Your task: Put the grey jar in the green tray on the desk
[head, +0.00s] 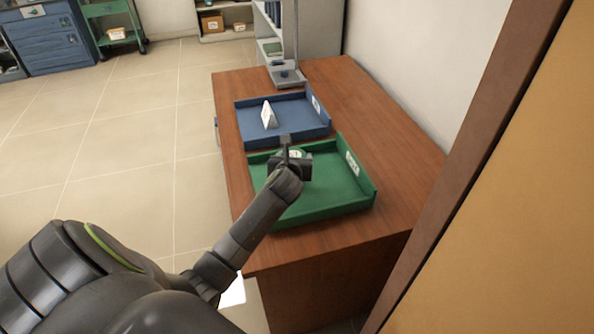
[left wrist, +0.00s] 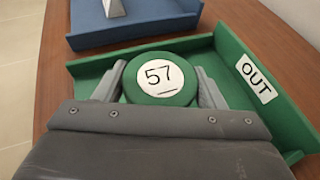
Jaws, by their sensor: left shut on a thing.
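My left gripper (head: 288,152) is over the green tray (head: 345,195) on the desk (head: 400,150). In the left wrist view its two fingers are shut on a round jar (left wrist: 160,78), one finger on each side. The jar's top is green with a white label reading 57; its body is hidden below, so I cannot see any grey on it. The jar is over or inside the tray's left part; I cannot tell whether it touches the floor of the tray. The green tray has a white OUT label (left wrist: 257,82) on its right wall. My right gripper is not in view.
A blue tray (head: 310,125) lies just behind the green one, with a white folded card (head: 269,115) in it. A grey stand (head: 287,76) is at the desk's far end. An orange-brown panel (head: 520,200) is close on the right. Tiled floor is open at left.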

